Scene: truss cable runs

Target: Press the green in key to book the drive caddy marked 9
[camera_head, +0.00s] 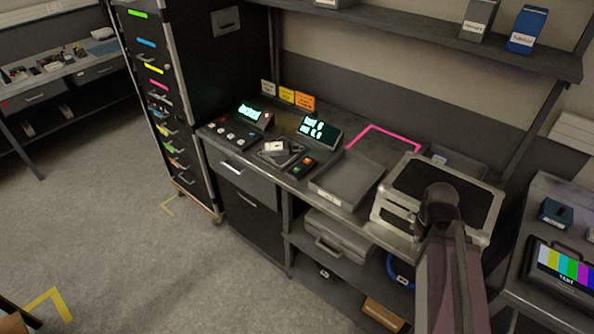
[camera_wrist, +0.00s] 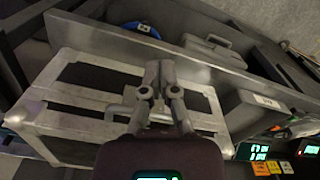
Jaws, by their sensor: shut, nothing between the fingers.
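The key box (camera_head: 302,166), a small dark block at the front of the bench, carries a green key (camera_head: 307,161) and an orange-red key (camera_head: 295,170). A pale caddy-like piece (camera_head: 274,147) lies on a dark pad to the left of the key box; its mark is too small to read. My gripper (camera_wrist: 160,72) is shut and empty in the wrist view, over the silver-edged case (camera_wrist: 75,105).
Two lit displays (camera_head: 320,130) (camera_head: 249,112) stand behind the keys. A shelf (camera_head: 440,35) overhangs the back. A tall drawer cabinet (camera_head: 185,90) stands left. Open floor lies in front.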

